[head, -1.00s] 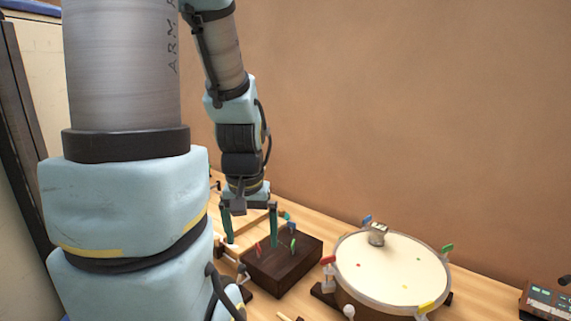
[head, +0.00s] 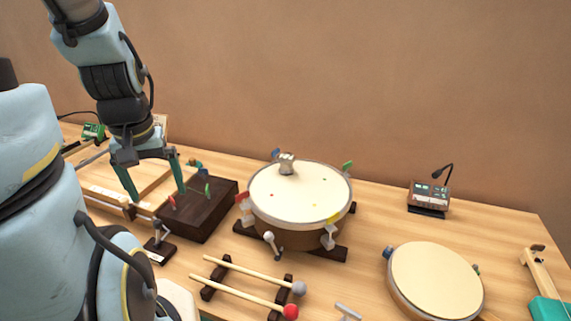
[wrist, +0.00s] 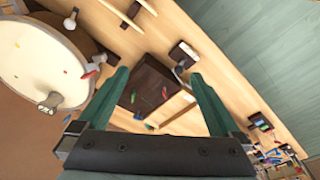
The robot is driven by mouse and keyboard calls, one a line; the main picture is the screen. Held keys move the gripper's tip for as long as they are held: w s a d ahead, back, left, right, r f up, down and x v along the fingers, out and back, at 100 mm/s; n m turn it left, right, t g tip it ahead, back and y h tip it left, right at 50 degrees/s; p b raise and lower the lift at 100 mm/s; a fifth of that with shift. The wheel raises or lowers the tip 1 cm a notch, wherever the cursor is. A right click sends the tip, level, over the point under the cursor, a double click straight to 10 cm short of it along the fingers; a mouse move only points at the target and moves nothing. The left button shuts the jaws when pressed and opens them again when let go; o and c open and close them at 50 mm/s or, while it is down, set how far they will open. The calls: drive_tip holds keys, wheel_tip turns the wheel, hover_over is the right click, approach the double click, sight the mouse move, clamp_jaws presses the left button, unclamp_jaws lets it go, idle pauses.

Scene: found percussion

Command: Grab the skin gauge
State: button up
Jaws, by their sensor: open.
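A small grey-beige block-like object, which looks like the skin gauge (head: 287,163), sits on the cream skin of the large drum (head: 300,192), near its far rim. It also shows in the wrist view as a metallic piece (wrist: 50,102) at the drum's edge. My gripper (head: 158,193) is open and empty, to the left of the drum, above or beside a dark wooden block (head: 210,218). In the wrist view my gripper (wrist: 158,77) has its green fingers spread, with the block (wrist: 148,88) visible between them, and the gauge lies off to the left.
Coloured pegs stand on the dark block. Coloured clips ring the drum rim. Two mallets (head: 245,290) lie on a rack in front. A smaller drum (head: 437,283) and a device with a microphone (head: 430,195) are to the right.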

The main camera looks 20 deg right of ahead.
drive_tip(key=m+g+b, duration=0.2)
drive_tip(key=b, duration=0.3)
hover_over(286, 156)
drive_tip(key=a, duration=0.1)
drive_tip(key=f, duration=0.2)
drive_tip(key=shift+s+a+f, duration=0.1)
drive_tip(key=shift+s+f, duration=0.2)
drive_tip(key=shift+s, duration=0.05)
drive_tip(key=shift+d+f, duration=0.15)
drive_tip(key=shift+d, duration=0.15)
drive_tip(key=shift+f, duration=0.4)
wheel_tip(286, 156, down, 4)
drive_tip(key=shift+f+p, duration=0.1)
drive_tip(key=shift+p, duration=0.7)
drive_tip(key=shift+w+d+f+p, duration=0.15)
drive_tip(key=shift+f+p, duration=0.55)
drive_tip(key=shift+f, duration=0.7)
drive_tip(key=shift+w+d+f+p, duration=0.15)
drive_tip(key=shift+f+p, duration=0.55)
drive_tip(key=shift+f, duration=0.65)
clamp_jaws()
